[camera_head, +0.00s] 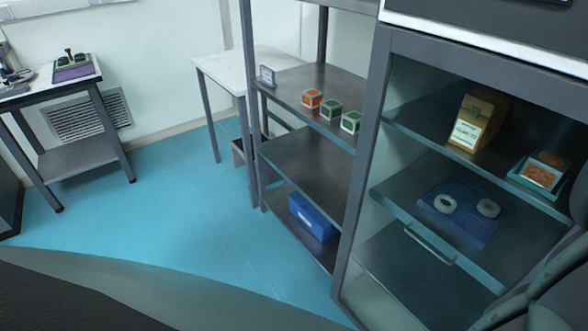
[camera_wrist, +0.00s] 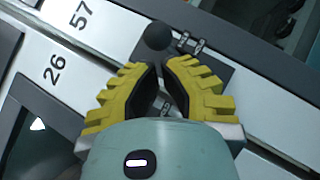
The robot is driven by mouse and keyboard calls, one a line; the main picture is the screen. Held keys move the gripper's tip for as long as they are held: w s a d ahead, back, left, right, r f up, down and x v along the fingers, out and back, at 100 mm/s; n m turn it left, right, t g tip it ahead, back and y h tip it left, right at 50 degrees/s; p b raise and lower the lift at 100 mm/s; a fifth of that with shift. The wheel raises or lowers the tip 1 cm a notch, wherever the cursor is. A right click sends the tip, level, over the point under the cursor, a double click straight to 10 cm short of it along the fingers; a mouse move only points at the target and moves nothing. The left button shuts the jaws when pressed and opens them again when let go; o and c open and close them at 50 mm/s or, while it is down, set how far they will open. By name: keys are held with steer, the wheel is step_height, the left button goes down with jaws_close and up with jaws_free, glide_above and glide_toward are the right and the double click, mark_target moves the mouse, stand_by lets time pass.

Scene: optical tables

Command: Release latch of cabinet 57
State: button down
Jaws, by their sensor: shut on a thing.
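In the wrist view, a white strip carries the label 57 (camera_wrist: 81,15), at the upper left. A dark latch with a round black knob (camera_wrist: 156,37) sits on a grey plate right of that label. My gripper (camera_wrist: 161,66) has yellow ribbed fingers with black inner pads. Its tips come together just below the knob, shut on the latch; the fingers hide the exact contact. My gripper does not show in the head view, and no number can be read there.
Label 26 (camera_wrist: 54,69) is on a neighbouring strip. In the head view, a glass-fronted cabinet (camera_head: 362,165) at right holds a yellow box (camera_head: 478,120) and a blue tray (camera_head: 470,228). An open shelf (camera_head: 300,160) stands beside it. Blue floor (camera_head: 150,215) is clear at left.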

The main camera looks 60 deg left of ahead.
steer(key=v, duration=0.7)
steer(key=shift+s+a, duration=0.15)
steer(key=shift+s, duration=0.05)
stand_by(0.3)
